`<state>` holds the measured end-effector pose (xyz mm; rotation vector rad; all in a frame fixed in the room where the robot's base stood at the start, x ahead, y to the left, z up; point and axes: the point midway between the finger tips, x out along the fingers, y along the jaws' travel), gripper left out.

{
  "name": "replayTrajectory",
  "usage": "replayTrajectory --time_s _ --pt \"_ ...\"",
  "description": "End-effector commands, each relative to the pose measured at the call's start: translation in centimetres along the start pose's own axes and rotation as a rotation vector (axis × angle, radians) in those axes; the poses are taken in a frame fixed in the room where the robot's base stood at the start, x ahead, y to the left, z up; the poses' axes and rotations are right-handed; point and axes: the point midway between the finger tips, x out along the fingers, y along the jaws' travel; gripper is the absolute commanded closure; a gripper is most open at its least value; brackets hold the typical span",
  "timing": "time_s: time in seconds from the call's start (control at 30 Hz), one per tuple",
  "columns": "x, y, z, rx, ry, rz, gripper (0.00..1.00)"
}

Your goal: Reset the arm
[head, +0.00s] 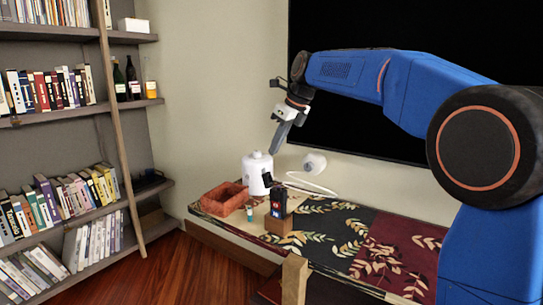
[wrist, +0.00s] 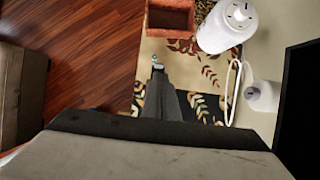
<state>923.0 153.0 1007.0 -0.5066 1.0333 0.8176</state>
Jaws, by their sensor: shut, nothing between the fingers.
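My gripper (head: 279,144) hangs in the air at the end of my blue arm, above the low table, pointing down. Its fingers are shut with nothing between them. In the wrist view my gripper (wrist: 158,68) covers part of the table below. In the head view it is above and near the white canister (head: 257,175), not touching anything that I can see.
The low table (head: 350,235) has a patterned runner. On it are a reddish-brown box (head: 222,198), a small teal-topped item (head: 250,214), a dark device on a wooden block (head: 278,205) and a white roll (head: 315,162) with a cable. A bookshelf (head: 85,120) stands left; a dark screen (head: 420,40) is behind.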

Motion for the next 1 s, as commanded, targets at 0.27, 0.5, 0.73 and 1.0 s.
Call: replayTrajectory --time_s 0.27,0.5,0.73,1.0 --pt "-4.2 0.0 2.6 -0.001 -0.003 -0.003 1.00" --pt "-6.0 0.0 3.6 -0.003 -0.002 -0.003 1.00" --pt "-7.1 0.7 0.9 -0.120 0.007 -0.023 1.00" --pt "-8.4 2.6 -6.6 -0.447 0.046 -0.071 1.00"
